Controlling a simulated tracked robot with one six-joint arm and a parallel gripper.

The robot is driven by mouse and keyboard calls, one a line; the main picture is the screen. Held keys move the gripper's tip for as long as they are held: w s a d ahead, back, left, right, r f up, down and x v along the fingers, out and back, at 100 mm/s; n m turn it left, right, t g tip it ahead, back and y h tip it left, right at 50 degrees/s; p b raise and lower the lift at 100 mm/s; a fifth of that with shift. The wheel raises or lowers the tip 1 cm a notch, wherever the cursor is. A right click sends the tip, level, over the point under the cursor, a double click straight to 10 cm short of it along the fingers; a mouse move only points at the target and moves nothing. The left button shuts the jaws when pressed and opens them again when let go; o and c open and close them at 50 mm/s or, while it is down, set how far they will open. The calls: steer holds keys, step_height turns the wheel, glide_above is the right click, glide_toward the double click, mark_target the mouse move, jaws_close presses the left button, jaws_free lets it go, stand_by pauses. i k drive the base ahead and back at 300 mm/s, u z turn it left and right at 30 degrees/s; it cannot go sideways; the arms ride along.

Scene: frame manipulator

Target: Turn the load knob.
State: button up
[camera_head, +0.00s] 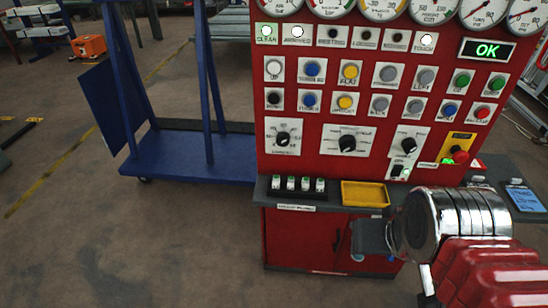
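A red control panel (310,180) carries three black rotary knobs on white plates in one row. They are a left knob (282,138), a middle knob (347,143) and a right knob (408,145). Their labels are too small to read, so I cannot tell which is the load knob. My gripper (372,238) shows as a dark grey part at the left end of my silver wrist, in front of the panel's lower right. It is below the knobs and appears apart from them. Its fingers are not clear, so its opening cannot be judged.
Above the knobs are rows of coloured push buttons (350,72), gauges (383,5) and a green OK display (487,50). A red emergency button (459,155) sits at right. A yellow tray (365,194) lies on the ledge. A blue cart (190,155) stands left; the floor in front is clear.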

mark_target(283, 138)
steer(key=u, duration=0.5)
steer(key=k, duration=1.1)
steer(key=u, duration=0.8)
steer(key=i, duration=1.35)
steer(key=z, duration=0.1)
